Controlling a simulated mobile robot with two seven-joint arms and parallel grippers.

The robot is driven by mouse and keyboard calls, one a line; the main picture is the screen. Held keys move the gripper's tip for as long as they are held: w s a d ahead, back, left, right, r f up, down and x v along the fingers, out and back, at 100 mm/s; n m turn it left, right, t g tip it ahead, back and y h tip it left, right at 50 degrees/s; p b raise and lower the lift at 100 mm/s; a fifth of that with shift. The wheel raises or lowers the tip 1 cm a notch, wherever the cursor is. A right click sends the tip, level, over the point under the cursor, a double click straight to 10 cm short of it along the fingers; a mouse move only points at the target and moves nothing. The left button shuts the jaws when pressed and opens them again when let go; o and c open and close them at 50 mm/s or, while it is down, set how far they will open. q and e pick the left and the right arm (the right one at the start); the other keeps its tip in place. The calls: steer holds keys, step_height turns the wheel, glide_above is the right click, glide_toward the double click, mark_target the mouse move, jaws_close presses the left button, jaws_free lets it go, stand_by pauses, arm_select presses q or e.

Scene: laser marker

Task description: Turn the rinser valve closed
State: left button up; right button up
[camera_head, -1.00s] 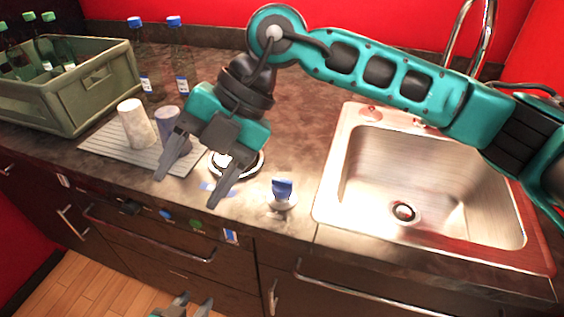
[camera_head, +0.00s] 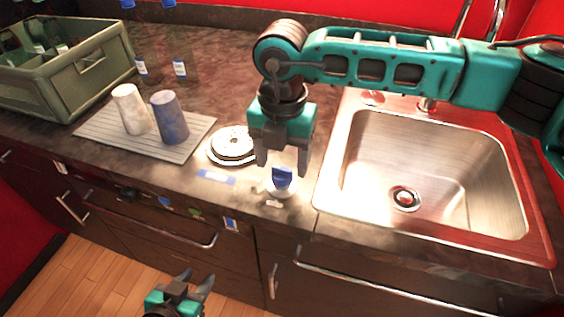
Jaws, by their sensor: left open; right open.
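The rinser valve has a blue handle (camera_head: 282,178) on a pale round base at the counter's front edge, left of the sink. My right gripper (camera_head: 282,164) is open, pointing down, with its fingers on either side just above and behind the blue handle; whether they touch it I cannot tell. My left gripper (camera_head: 197,279) is open and empty, low over the floor in front of the cabinets.
A steel sink (camera_head: 440,165) fills the counter's right side. Two cups, one white (camera_head: 131,108) and one blue-grey (camera_head: 170,118), stand upside down or upright on a ribbed mat (camera_head: 190,145). A green crate (camera_head: 85,75) with bottles is at the back left. Drawer handles stick out in front.

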mark_target(282, 173)
steer(key=shift+f, duration=1.15)
steer(key=c, duration=1.1)
steer(key=shift+o, duration=0.2)
